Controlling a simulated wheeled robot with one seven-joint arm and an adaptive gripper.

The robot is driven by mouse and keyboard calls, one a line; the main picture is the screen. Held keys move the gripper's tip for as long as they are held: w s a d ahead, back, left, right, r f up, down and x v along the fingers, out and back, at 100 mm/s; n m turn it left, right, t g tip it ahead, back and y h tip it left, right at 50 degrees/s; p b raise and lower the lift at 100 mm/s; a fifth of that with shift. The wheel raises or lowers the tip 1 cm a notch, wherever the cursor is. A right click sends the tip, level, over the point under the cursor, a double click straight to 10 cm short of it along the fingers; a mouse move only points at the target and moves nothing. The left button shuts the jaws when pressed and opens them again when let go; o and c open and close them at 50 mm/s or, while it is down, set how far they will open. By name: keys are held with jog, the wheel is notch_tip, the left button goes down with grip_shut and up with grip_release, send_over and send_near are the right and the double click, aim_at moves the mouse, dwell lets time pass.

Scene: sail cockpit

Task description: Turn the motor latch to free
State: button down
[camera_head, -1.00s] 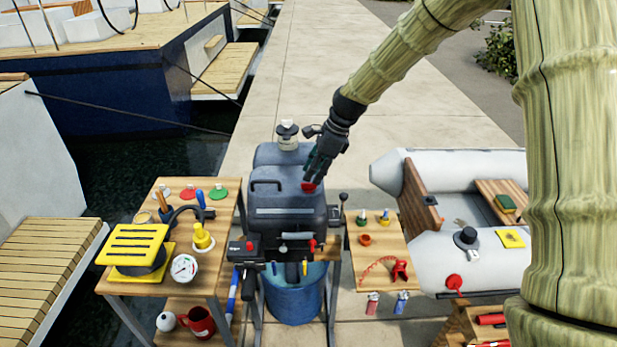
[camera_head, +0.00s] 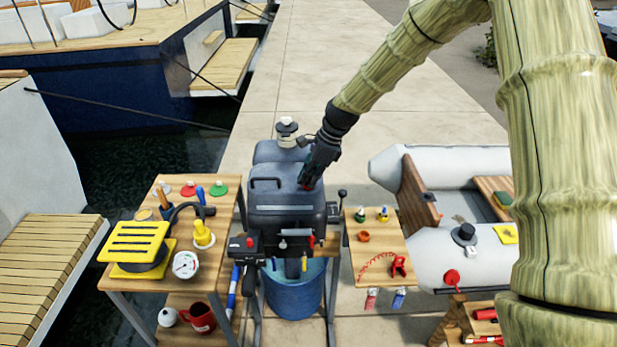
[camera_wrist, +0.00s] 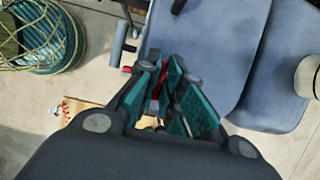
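The grey outboard motor (camera_head: 285,212) is clamped upright on a stand over a blue bucket. A small red part, probably the latch, sits at the right side of its cowling and shows between my fingers in the wrist view (camera_wrist: 162,80). My gripper (camera_head: 307,184) is down at that spot, coming from above and behind. Its teal-padded fingers stand on both sides of the red part in the wrist view (camera_wrist: 168,72). They look close together, but whether they press on it cannot be told. The fingers hide most of the red part.
A wooden bench (camera_head: 215,235) with a yellow block, gauge and mug stands left. A small wooden table (camera_head: 375,262) with bottles and a red shackle stands right, before a grey inflatable boat (camera_head: 440,255). A white-capped post (camera_head: 287,130) rises behind the motor.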

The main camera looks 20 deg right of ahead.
dwell(0.4)
jog(key=n+g+p, duration=0.2)
jog(key=n, duration=0.3)
jog(key=shift+n, duration=0.4)
jog(key=n+g+h+p, duration=0.1)
jog(key=n+g, duration=0.1)
jog(key=n, duration=0.3)
jog(key=shift+f, duration=0.1)
jog(key=n+g+h, duration=0.1)
jog(key=n, duration=0.2)
jog(key=n+h, duration=0.1)
jog(key=n, duration=0.3)
jog(key=shift+f+g, duration=0.1)
jog(key=shift+g, duration=0.3)
jog(key=shift+s, duration=0.1)
jog(key=c, duration=1.6)
grip_release()
jog(key=shift+o, duration=0.2)
